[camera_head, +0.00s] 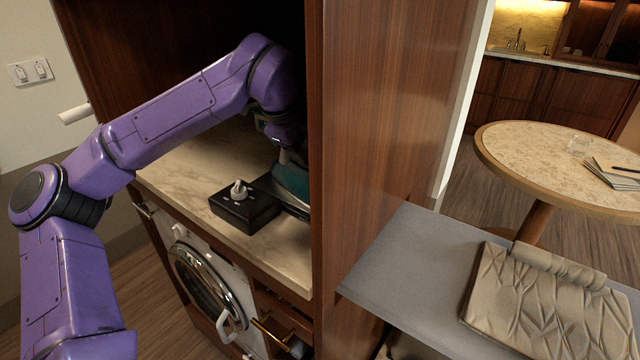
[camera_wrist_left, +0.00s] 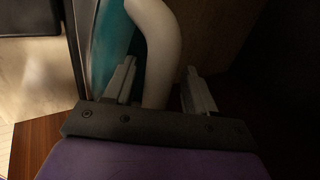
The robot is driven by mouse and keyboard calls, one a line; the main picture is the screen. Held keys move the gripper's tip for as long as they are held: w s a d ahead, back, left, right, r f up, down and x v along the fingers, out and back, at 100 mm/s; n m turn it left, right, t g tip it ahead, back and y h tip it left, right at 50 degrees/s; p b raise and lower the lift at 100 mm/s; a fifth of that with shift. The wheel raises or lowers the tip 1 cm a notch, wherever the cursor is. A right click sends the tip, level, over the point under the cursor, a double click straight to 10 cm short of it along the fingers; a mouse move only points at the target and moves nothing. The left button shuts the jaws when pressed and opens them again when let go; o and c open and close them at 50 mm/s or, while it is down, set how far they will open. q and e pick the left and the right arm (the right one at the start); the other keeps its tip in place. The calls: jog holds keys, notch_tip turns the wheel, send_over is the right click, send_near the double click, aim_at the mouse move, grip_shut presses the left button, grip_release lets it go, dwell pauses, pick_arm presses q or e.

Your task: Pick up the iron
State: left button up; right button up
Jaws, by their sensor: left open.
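The iron (camera_head: 291,180) stands on the marble counter inside the wooden niche, partly hidden by the niche's right wall. Its teal body shows beside the black box. In the left wrist view its teal water tank (camera_wrist_left: 112,45) is at the left and its pale curved handle (camera_wrist_left: 157,50) rises between my fingers. My left gripper (camera_wrist_left: 158,82) is open, with one finger on each side of the handle. Contact with the handle cannot be told. In the head view my left arm reaches into the niche above the iron, where the gripper is dark and mostly hidden. My right gripper is out of view.
A black box (camera_head: 243,211) with a white knob stands on the counter (camera_head: 170,168) close to the iron. The tall wooden panel (camera_head: 365,120) closes off the right side. A washing machine (camera_head: 205,285) is below. A grey shelf (camera_head: 405,255) holds a folded beige cloth (camera_head: 545,305).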

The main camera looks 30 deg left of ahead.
pick_arm(q)
jog(key=shift+w+f, duration=0.1)
jog(key=shift+w, duration=0.15)
jog(key=shift+s+a, duration=0.1)
jog(key=shift+s, duration=0.15)
jog(key=shift+s+r, duration=0.3)
jog(key=shift+s, duration=0.05)
jog(key=c, duration=0.4)
jog(key=shift+s, duration=0.1)
jog(key=c, duration=0.5)
jog(key=shift+w+f, duration=0.1)
jog(key=shift+w, duration=0.1)
grip_shut()
jog(key=shift+s+f, duration=0.1)
jog(key=shift+f, duration=0.1)
